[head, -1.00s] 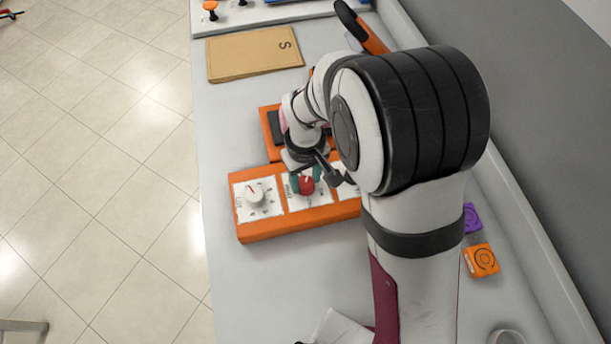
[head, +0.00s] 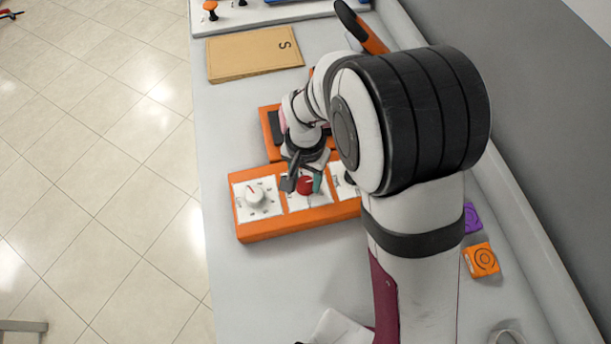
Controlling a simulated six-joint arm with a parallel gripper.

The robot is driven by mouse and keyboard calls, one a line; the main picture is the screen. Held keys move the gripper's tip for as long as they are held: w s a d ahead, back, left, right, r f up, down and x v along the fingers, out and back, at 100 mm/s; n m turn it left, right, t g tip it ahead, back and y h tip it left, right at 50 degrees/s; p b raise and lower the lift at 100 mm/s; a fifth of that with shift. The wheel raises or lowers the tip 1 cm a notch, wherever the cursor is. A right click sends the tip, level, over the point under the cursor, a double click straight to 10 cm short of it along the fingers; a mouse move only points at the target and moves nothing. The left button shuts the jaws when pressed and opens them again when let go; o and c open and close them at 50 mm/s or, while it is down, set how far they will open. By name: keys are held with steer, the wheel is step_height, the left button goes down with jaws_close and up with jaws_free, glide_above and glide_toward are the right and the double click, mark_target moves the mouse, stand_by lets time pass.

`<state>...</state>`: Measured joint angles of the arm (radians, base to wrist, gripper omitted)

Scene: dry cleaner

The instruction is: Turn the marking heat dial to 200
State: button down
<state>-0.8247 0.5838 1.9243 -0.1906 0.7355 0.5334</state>
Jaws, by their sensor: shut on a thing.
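An orange control panel (head: 290,224) lies on the counter with a row of white dial plates. The red dial (head: 305,186) sits on the middle plate; a white dial (head: 254,195) is on the left plate, and a third dark dial (head: 349,178) is partly hidden by my arm. My gripper (head: 304,184) reaches down from behind and is shut on the red dial, with a teal finger showing on its right side. A dark part of my wrist covers its left side. The scale markings and the labels are too small to read, so the dial's setting cannot be told.
Behind the panel is an orange device (head: 267,110) with a dark top, largely behind my arm. A brown folder (head: 254,54) lies farther back. Purple (head: 471,217) and orange (head: 481,260) blocks lie at the right. The counter left and front of the panel is clear.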

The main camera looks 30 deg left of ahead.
mark_target(306, 182)
steer(key=m, duration=0.7)
stand_by(0.6)
steer(key=shift+c, duration=1.7)
jaws_free()
step_height(306, 182, up, 16)
steer(key=shift+f, duration=0.1)
